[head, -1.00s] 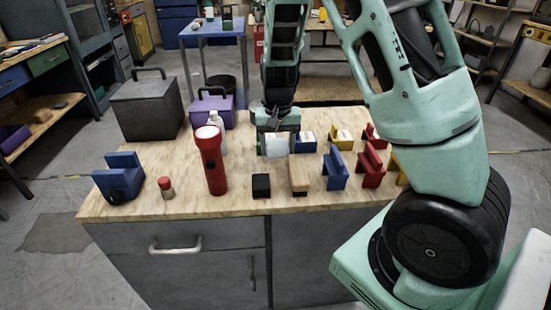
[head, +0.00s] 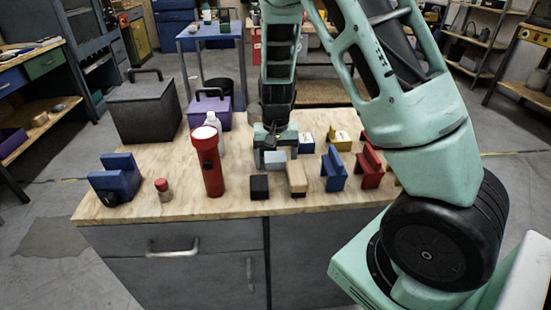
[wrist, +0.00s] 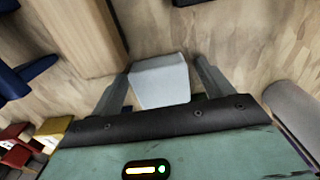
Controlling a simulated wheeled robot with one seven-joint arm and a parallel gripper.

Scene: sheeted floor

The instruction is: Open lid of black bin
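The black bin (head: 145,108) is a dark box at the back left of the workbench. Its lid is shut, with a bar handle (head: 145,73) on top. My gripper (head: 274,152) is low over the middle of the bench, well to the right of the bin. In the wrist view my gripper (wrist: 163,85) has its fingers apart on either side of a pale grey block (wrist: 161,82). A gap shows at the right finger; contact at the left finger is unclear. The bin is not recognisable in the wrist view.
A purple box (head: 208,110), a white bottle (head: 213,124) and a red flashlight (head: 208,162) stand between gripper and bin. A wooden block (head: 297,178), black block (head: 259,187) and several coloured blocks lie near the gripper. Bare wood fronts the bin.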

